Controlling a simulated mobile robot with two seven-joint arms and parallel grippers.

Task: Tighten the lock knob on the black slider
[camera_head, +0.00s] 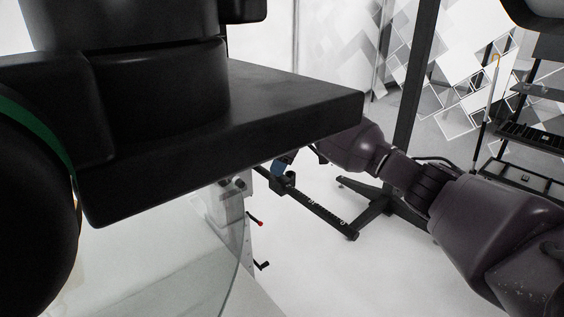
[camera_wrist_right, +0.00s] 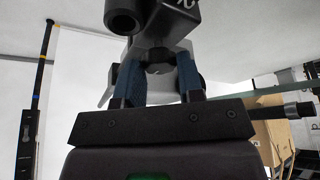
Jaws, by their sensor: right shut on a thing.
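The black slider (camera_wrist_right: 165,22) fills the top middle of the right wrist view, with a round tube end on its left and a white marking. Its dark lock knob (camera_wrist_right: 159,68) shows just below it, between the two blue fingers of my right gripper (camera_wrist_right: 160,75). The gripper is shut on the knob, which the fingers partly cover. In the head view my right gripper (camera_head: 283,164) is mostly hidden by the platform's edge, beside the black slider (camera_head: 271,180) on a black marked bar. My left gripper is not in view.
A large black platform (camera_head: 290,105) hangs over the work area and blocks much of the head view. Below it stand a pale post (camera_head: 228,212) with small cranks and the black bar (camera_head: 318,213). A dark shelf rack (camera_head: 530,135) is at the right.

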